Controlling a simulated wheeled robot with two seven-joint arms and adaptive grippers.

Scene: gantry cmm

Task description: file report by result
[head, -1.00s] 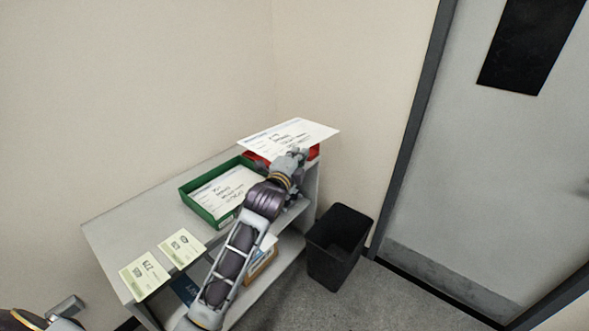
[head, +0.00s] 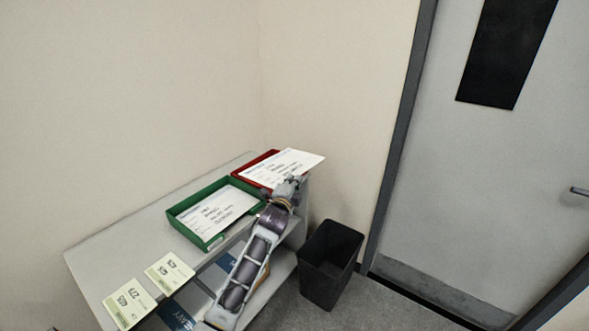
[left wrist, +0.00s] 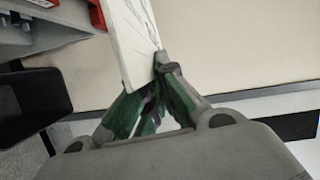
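My left gripper (head: 290,186) is shut on the near edge of a white printed report (head: 288,166). The report is over the red tray (head: 254,163) at the far end of the shelf top, covering much of it and sticking out past its right side. The left wrist view shows the report (left wrist: 130,40) edge-on between my fingertips (left wrist: 158,68), with part of the red tray (left wrist: 42,3) at upper left. The green tray (head: 184,226) stands beside the red one and holds another report (head: 217,212). Whether the held report touches the red tray is unclear. My right gripper is not in view.
Two pale green cards (head: 169,272) (head: 129,304) lie at the near end of the grey shelf unit (head: 105,262). A black bin (head: 329,262) stands on the floor right of it. Walls are close behind, and a grey door (head: 480,190) is at right.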

